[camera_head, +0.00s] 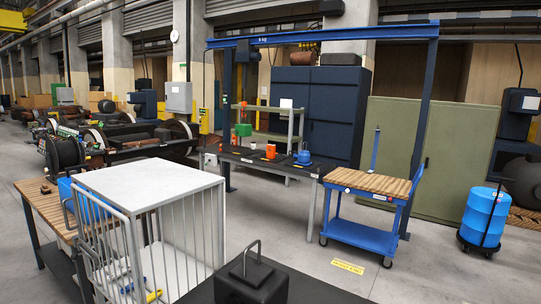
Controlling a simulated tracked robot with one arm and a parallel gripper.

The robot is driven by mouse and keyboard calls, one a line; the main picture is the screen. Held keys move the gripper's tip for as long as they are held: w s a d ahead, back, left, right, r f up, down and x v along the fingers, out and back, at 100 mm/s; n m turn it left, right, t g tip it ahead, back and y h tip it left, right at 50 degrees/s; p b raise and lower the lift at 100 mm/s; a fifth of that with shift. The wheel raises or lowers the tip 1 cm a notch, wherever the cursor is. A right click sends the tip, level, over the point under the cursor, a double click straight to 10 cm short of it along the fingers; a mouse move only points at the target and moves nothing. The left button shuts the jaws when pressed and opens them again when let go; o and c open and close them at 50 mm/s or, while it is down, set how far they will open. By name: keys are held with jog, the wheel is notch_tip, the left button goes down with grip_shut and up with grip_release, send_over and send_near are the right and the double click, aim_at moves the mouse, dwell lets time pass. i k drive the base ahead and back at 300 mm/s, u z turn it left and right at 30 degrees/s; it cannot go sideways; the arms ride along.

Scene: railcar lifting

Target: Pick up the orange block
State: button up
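A small orange object (270,151), which looks like the orange block, stands upright on a dark-topped workbench (245,161) in the middle distance. It is too small to make out its exact shape. A blue object (303,157) stands to its right on the same bench, and a small pale item stands to its left. My gripper does not show in this view, so its opening cannot be seen. Nothing is visibly touching the orange object from my side.
A white-topped barred cage (150,184) and a black block with a metal loop (251,284) fill the near foreground. A wooden-topped blue cart (366,183) stands right of the bench. A blue drum (484,217) stands far right. Floor (310,265) is clear before the bench.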

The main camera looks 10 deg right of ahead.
aim_at(270, 148)
jog(key=z, duration=2.5)
jog(key=i, duration=3.2)
jog(key=u, duration=1.65)
